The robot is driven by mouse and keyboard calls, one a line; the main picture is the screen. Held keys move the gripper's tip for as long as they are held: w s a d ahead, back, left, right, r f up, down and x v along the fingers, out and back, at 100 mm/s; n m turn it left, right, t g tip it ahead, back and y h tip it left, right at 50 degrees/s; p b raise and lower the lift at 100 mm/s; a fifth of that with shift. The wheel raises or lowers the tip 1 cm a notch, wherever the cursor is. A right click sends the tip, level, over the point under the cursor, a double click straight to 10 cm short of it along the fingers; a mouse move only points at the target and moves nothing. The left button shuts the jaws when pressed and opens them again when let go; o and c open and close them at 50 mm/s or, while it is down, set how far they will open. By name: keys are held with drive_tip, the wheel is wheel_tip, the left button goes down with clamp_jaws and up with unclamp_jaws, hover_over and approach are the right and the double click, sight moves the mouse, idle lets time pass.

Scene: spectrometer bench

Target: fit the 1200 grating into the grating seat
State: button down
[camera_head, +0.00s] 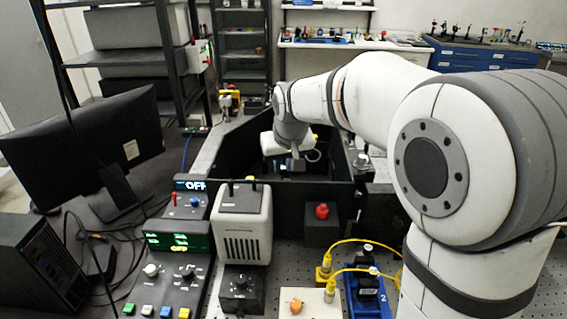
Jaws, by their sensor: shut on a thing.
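My gripper (293,165) is at the end of my white arm, which reaches from the right over the open black enclosure (336,185). The gripper points down inside the enclosure's walls. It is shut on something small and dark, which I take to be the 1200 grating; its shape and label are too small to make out. The grating seat cannot be told apart in the dark interior, and part of the inside is hidden by my wrist and the front wall. I cannot tell whether the held thing touches the seat.
A beige vented housing (243,225) and a black block with a red knob (322,212) stand in front of the enclosure. Yellow cables run to a blue holder (352,295). A control panel (165,285) and monitor (85,145) are at left.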

drive_tip(key=c, duration=1.3)
unclamp_jaws()
drive_tip(key=v, duration=0.7)
drive_tip(key=shift+r, duration=0.4)
drive_tip(key=shift+s, duration=0.15)
